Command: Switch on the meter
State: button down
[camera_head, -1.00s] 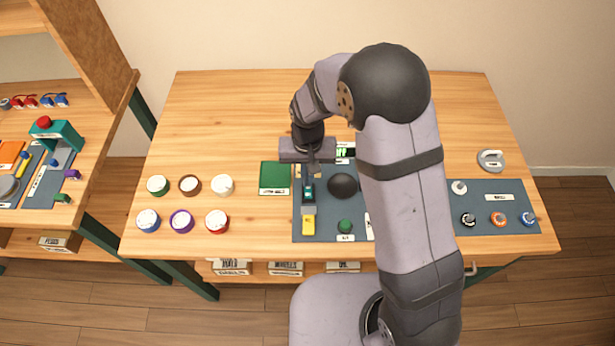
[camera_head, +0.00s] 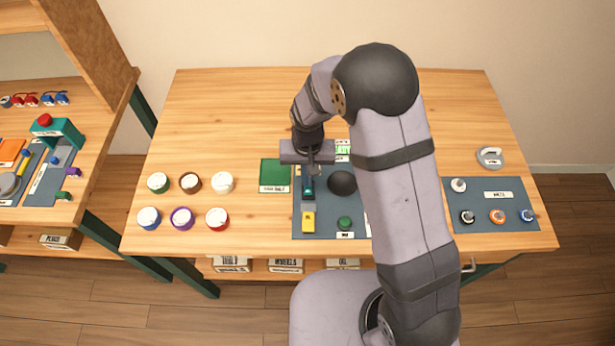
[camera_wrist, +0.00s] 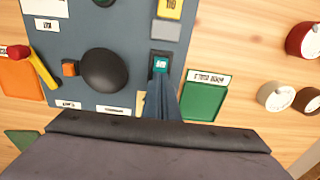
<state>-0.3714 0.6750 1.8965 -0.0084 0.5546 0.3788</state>
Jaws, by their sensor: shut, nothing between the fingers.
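The blue-grey panel (camera_head: 325,226) on the table carries a dark upright strip with a small teal switch (camera_head: 308,186), a grey block and a yellow block (camera_head: 308,220). The teal switch also shows in the wrist view (camera_wrist: 160,65), with light marking too small to read. A bright green display (camera_head: 344,150) shows at the panel's back, partly hidden by my arm. My gripper (camera_head: 311,172) is shut and empty, pointing down. In the wrist view its fingertips (camera_wrist: 161,82) are right beside the teal switch; I cannot tell whether they touch it.
A black dome (camera_head: 342,183) and a green knob (camera_head: 345,223) stand close by on the panel. A green mat (camera_head: 275,174) lies to the left, with several round dials beyond. A second panel (camera_head: 510,217) with knobs is at right. The table's back left is clear.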

jog(key=shift+s+f, duration=0.15)
jog(key=shift+s, duration=0.15)
jog(key=shift+s+p, duration=0.3)
jog(key=shift+s, duration=0.45)
jog(key=shift+w, duration=0.1)
jog(key=shift+w+r+p, duration=0.1)
jog(key=shift+r+p, duration=0.3)
jog(key=shift+r, duration=0.15)
notch_tip(320, 180, up, 4)
jog(key=p, duration=0.3)
jog(key=shift+r+p, duration=0.1)
jog(key=shift+p, duration=0.25)
jog(key=shift+r+b, duration=0.4)
jog(key=shift+b, duration=0.45)
notch_tip(320, 180, up, 8)
jog(key=b, duration=0.2)
send_over(307, 190)
jog(key=shift+r, duration=0.1)
